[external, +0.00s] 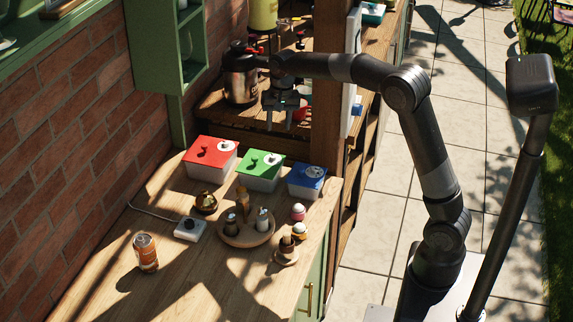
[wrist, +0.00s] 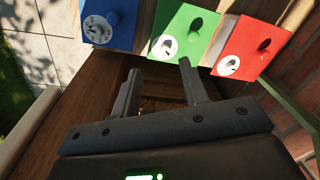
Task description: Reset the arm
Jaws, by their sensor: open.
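My gripper (wrist: 160,88) is open and empty in the wrist view, its two fingers apart with nothing between them. In the external view my gripper (external: 288,122) hangs above the wooden shelf behind the counter, beyond the lidded boxes and to the right of a dark metal kettle-like pot. My arm reaches in from the right and is bent at the elbow. The wrist view shows the blue, green and red boxes along its top edge, past the fingertips.
A red-lidded box (external: 211,152), a green-lidded box (external: 260,165) and a blue-lidded box (external: 307,178) stand in a row. A round wooden tray (external: 246,240) holds small bottles. An orange can (external: 146,252) stands at the counter's left. The metal pot (external: 240,75) and a wooden post (external: 326,95) flank my gripper closely.

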